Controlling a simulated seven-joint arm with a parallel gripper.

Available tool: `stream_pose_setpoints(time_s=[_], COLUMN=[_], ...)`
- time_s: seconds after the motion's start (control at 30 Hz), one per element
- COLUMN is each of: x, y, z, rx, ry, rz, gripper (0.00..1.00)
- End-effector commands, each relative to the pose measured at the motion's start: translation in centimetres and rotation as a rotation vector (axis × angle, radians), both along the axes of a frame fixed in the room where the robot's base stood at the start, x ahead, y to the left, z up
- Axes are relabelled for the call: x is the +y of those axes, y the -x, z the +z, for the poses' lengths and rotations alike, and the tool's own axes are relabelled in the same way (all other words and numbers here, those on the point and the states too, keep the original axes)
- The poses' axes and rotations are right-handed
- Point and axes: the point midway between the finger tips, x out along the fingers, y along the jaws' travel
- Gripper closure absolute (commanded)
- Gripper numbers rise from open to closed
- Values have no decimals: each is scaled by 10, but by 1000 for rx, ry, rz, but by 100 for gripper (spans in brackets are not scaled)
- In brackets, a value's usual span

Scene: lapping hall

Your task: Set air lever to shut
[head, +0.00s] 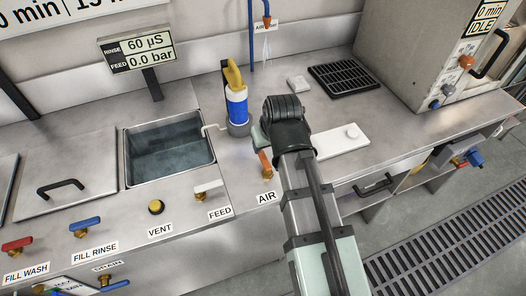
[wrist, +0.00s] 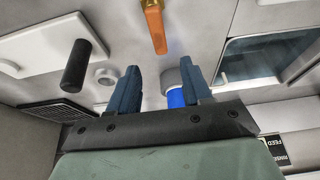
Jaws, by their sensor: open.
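The air lever (head: 265,161) has an orange handle on a brass base, behind the AIR label (head: 267,198) on the steel bench. Its handle points from the base toward the back of the bench. It also shows in the wrist view (wrist: 154,28), at top centre beyond my fingers. My gripper (wrist: 162,67) is open, its two blue fingers apart with nothing held. The lever lies ahead of the fingertips, apart from them in the picture. In the head view my arm hides the fingers, just right of the lever.
A blue and white bottle (head: 237,104) with a yellow top stands behind the lever. The sink (head: 168,148) and white FEED lever (head: 208,186) are to the left. A white plate (head: 341,142) lies right of my arm. A black grate (head: 346,80) lies farther back.

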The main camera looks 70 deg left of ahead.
Motion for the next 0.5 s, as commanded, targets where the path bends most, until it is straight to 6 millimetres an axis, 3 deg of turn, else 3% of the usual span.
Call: stream_pose_setpoints(time_s=[0.5], x=[25], y=[0], z=[-59], rx=[0], ry=[2], rz=[0], gripper=[51])
